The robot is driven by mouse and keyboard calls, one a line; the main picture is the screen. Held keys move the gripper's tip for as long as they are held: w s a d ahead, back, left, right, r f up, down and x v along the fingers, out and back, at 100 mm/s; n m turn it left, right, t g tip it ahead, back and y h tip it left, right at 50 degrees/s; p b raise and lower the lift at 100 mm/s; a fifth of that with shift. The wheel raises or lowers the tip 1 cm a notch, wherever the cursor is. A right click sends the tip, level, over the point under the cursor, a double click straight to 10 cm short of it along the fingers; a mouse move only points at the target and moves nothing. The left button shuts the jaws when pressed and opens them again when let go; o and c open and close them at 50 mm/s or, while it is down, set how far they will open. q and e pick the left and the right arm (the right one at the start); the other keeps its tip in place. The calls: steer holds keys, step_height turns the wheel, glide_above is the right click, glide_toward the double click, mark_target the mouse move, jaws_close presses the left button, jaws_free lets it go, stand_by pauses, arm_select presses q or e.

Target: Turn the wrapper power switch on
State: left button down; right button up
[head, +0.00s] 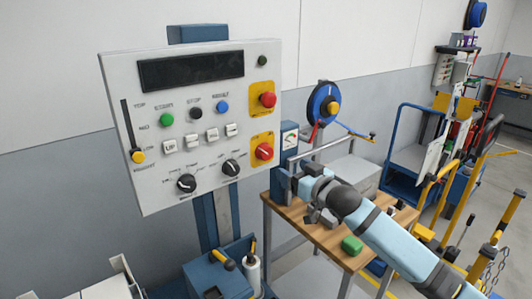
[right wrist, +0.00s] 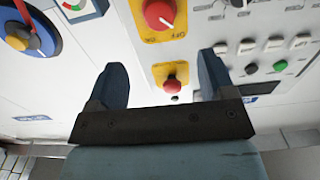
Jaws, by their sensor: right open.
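The grey control panel (head: 215,130) stands upright on a blue post. On its right side a red rotary knob on a yellow plate (head: 263,151) looks like the power switch. In the right wrist view the knob (right wrist: 160,14) is at the top, with small lettering that seems to include OFF; its white mark points down and right towards that lettering. A red mushroom button (head: 268,99) is above the knob. My right gripper (head: 283,182) is open and empty, below and right of the knob. In the right wrist view its fingers (right wrist: 163,78) flank the button, apart from the knob. My left gripper is out of view.
A gauge box (head: 289,138) is fixed beside the panel's right edge, close to my gripper. A blue reel (head: 325,104) hangs on the wall. A wooden-topped table (head: 330,240) with small items stands below my right arm. A blue tool bin (head: 220,278) is below the panel.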

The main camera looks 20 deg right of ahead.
mark_target(268, 154)
steer(key=p+x, duration=0.1)
steer(key=x, duration=1.1)
steer(key=shift+f, duration=0.1)
steer(key=shift+s, duration=0.1)
steer(key=c, duration=0.9)
